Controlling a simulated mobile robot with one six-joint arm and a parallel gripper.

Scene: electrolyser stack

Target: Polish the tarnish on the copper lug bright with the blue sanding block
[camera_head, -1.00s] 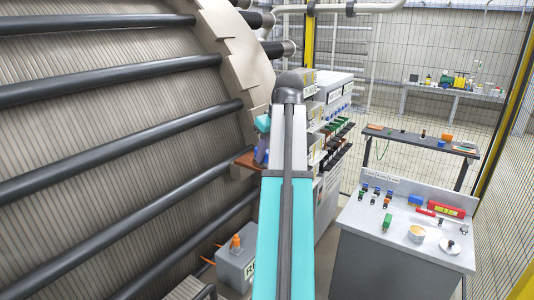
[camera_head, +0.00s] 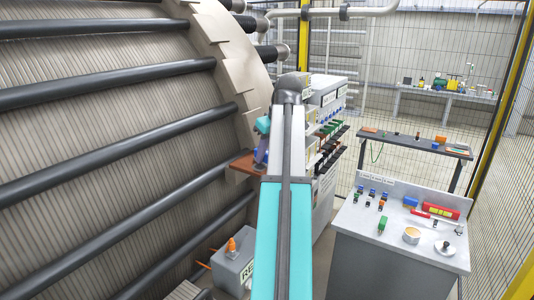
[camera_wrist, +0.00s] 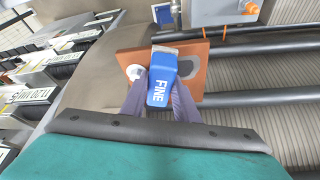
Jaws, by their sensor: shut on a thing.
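The copper lug (camera_wrist: 200,82) is a flat orange-brown plate with a pale round bolt or washer at its left and a dark grey tarnish patch (camera_wrist: 187,68) towards its right. In the head view the lug (camera_head: 243,163) juts from the stack's side, partly behind my arm. My gripper (camera_wrist: 160,80) is shut on the blue sanding block (camera_wrist: 159,88), marked FINE, with one finger on each side. The block is over the middle of the lug and covers part of the patch. I cannot tell whether it touches the lug.
The ribbed stack with dark rods (camera_head: 110,150) fills the left. Cabinets (camera_head: 325,150) stand right of my arm. A grey console (camera_head: 400,245) with several small items is at right, a dark bench (camera_head: 425,146) behind it.

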